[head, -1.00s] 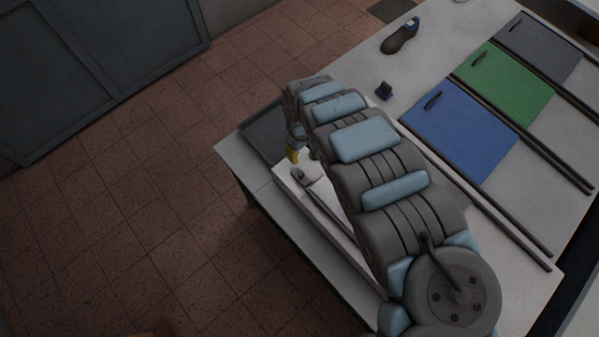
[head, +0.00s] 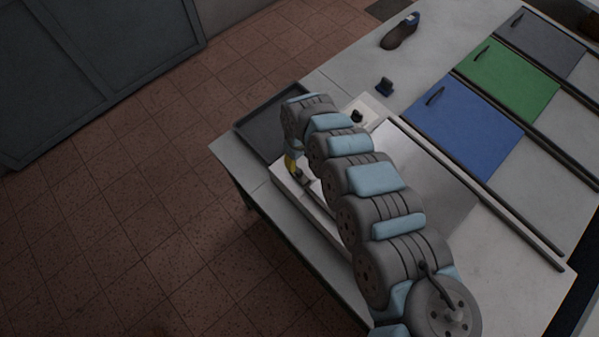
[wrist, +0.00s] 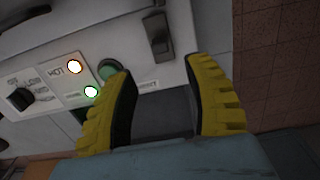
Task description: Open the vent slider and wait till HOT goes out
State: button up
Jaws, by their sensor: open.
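In the wrist view, a pale control panel (wrist: 128,42) carries a HOT lamp (wrist: 75,66), lit white with an orange rim beside the word HOT. A dark slider handle (wrist: 158,35) stands on the panel; a label ending in "NT" (wrist: 146,85) is below it, partly hidden by a finger. My gripper (wrist: 160,68) is open and empty, its yellow fingers spread, with the handle beyond the gap between the tips, apart from them. In the head view my gripper (head: 290,163) is small beside the machine's edge, mostly hidden by my arm.
A lit green lamp (wrist: 91,91), a round green button (wrist: 110,70) and a black knob (wrist: 20,98) share the panel. In the head view, a dark tray (head: 268,127), blue lid (head: 464,118), green lid (head: 507,80) and brown shoe last (head: 400,35) are on the bench.

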aim_at(299, 171)
notch_tip(299, 171, down, 6)
jog(key=shift+a+f, duration=0.1)
jog(key=shift+f, duration=1.3)
